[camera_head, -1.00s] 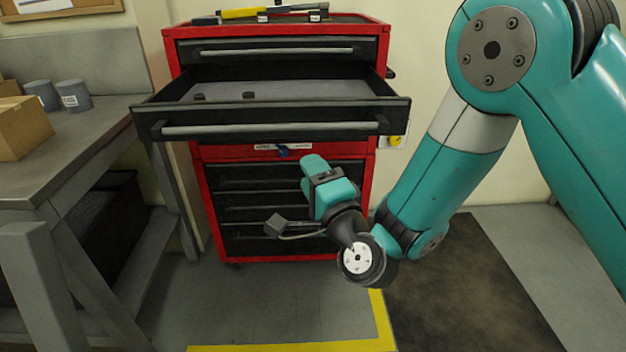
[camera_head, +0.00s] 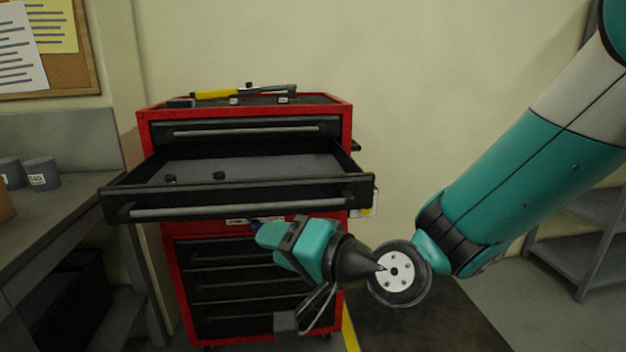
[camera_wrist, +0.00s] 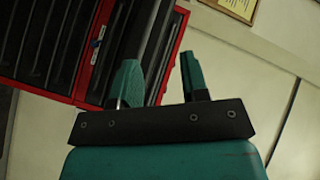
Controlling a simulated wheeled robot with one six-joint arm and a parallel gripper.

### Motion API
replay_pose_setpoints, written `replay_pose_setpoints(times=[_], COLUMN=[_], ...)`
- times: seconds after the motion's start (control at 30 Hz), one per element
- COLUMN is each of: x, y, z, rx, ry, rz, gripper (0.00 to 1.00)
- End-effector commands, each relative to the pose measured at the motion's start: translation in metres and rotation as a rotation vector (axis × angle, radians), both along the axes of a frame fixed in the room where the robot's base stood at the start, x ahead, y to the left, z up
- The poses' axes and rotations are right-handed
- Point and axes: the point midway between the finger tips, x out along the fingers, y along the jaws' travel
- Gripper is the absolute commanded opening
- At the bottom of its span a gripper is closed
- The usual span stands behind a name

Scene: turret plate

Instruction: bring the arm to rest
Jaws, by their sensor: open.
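My gripper (camera_wrist: 160,85) is open and empty in the wrist view, with its two teal fingers apart and the red tool cabinet behind them. In the head view my teal arm reaches in from the upper right. The wrist and the teal gripper body (camera_head: 318,248) hang in front of the cabinet's right side, below the open drawer. The fingertips are hard to make out there.
The red tool cabinet (camera_head: 352,120) has one drawer (camera_head: 240,207) pulled out, with two small dark pieces inside. Tools lie on its top. A grey workbench (camera_head: 75,205) with grey cups stands left. A shelf (camera_head: 590,210) stands right.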

Motion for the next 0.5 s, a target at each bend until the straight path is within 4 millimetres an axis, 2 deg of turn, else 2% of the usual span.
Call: replay_pose_setpoints(times=[0.03, 0.1, 0.27, 0.4, 0.5], x=[-0.011, -0.028, -0.075, -0.120, -0.148], y=[-0.010, -0.026, -0.076, -0.130, -0.162], z=[0.016, 0.023, 0.032, 0.037, 0.039], rx=[-0.088, -0.227, -0.540, -0.783, -0.911], ry=[-0.014, -0.018, 0.003, 0.061, 0.115], rz=[0.053, 0.134, 0.308, 0.443, 0.519], gripper=[0.41, 0.41, 0.41, 0.41, 0.41])
